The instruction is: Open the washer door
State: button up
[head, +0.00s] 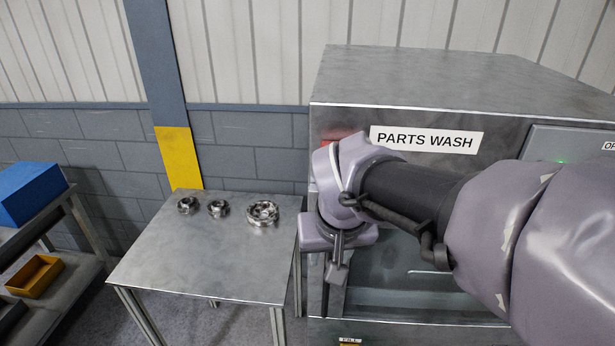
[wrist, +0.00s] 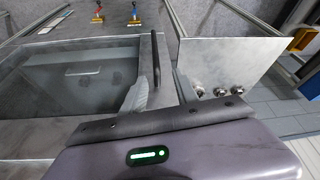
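The parts washer (head: 430,75) is a large grey metal cabinet with a "PARTS WASH" sign. Its door (head: 410,300) is on the front, below the sign, with a darker window panel; my arm covers much of it. The door looks shut. In the wrist view the window (wrist: 55,85) fills the left side, and a dark upright bar (wrist: 156,62), apparently the handle, stands near the door's edge. My gripper (head: 338,272) is at the door's left edge, close to that bar. Whether the fingers touch or enclose the bar cannot be told.
A metal table (head: 190,265) stands left of the washer, with several round metal parts (head: 262,212) on it. Further left a shelf holds a blue box (head: 28,192) and a yellow bin (head: 35,276). A control panel (head: 570,147) with a green light is at the right.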

jog(key=b, duration=0.2)
send_near(326, 285)
jog(key=b+x, duration=0.2)
jog(key=x, duration=0.9)
jog(key=shift+w+d, duration=0.1)
jog(key=shift+w, duration=0.05)
jog(key=shift+c, duration=0.3)
grip_shut()
dwell(0.3)
